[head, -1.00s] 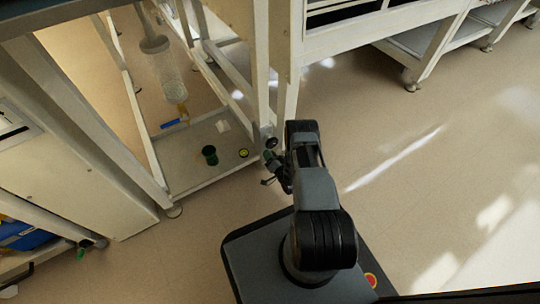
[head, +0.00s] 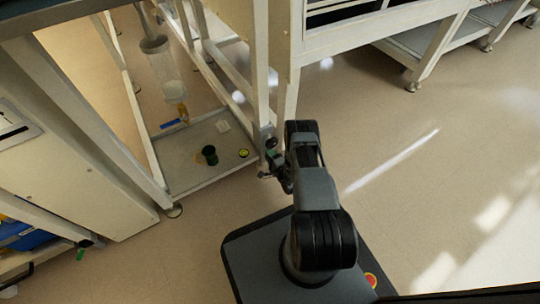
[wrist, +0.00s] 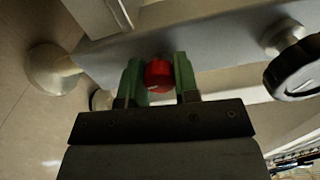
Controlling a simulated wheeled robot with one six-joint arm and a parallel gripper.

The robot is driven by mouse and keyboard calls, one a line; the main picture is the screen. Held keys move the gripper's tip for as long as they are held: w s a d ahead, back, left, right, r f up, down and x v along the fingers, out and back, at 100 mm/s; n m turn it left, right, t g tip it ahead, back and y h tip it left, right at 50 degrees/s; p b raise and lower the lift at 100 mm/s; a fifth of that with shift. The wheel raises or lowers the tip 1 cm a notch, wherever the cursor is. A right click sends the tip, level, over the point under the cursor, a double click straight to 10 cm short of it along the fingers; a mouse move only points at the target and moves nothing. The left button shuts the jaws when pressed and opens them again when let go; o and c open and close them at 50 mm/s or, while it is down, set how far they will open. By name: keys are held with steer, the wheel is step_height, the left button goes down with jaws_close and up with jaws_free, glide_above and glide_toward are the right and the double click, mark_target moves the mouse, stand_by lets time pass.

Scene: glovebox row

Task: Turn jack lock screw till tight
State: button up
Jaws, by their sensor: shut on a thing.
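The jack's lock screw shows as a red round knob (wrist: 158,75) with a pale line on its face, in the middle of the wrist view. My gripper (wrist: 159,78) has its two green fingers on either side of the knob, shut on it. In the head view my gripper (head: 266,174) is at the foot of the white frame leg, and the red knob cannot be made out there. A black knurled handwheel (wrist: 297,70) sits to the right of the red knob in the wrist view.
A low grey shelf (head: 185,178) left of my gripper holds a dark green cup (head: 209,155) and a yellow-black round item (head: 243,153). A white frame leg (head: 261,75) rises beside my gripper. The floor to the right is open.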

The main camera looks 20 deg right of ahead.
steer(key=shift+s+f+m, duration=0.1)
steer(key=shift+m, duration=0.8)
steer(key=shift+a, duration=0.1)
steer(key=o, duration=0.9)
